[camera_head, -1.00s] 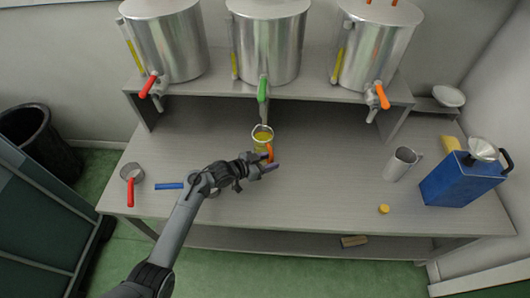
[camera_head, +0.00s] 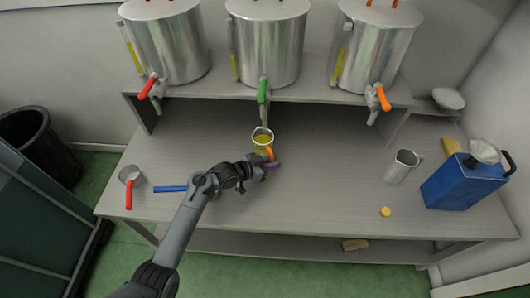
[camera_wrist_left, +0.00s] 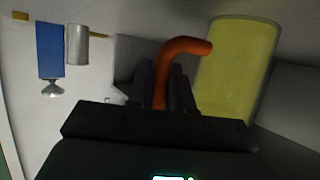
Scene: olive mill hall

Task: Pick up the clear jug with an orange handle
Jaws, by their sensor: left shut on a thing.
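The clear jug (camera_head: 262,141) holds yellow liquid and has an orange handle (camera_head: 270,154). It stands on the table under the green-handled tap of the middle tank. In the left wrist view the jug (camera_wrist_left: 236,70) is to the right, and its orange handle (camera_wrist_left: 184,47) runs down between my fingers. My left gripper (camera_head: 268,166) is shut on this handle; in the left wrist view the gripper (camera_wrist_left: 163,88) hides the handle's lower part. My right gripper is in neither view.
Three steel tanks stand on the raised shelf, the middle one (camera_head: 268,45) above the jug. A red-handled pan (camera_head: 131,177) and blue bar (camera_head: 171,188) lie left. A metal jug (camera_head: 401,167), yellow cap (camera_head: 385,211) and blue can (camera_head: 463,183) stand right. The table's front middle is clear.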

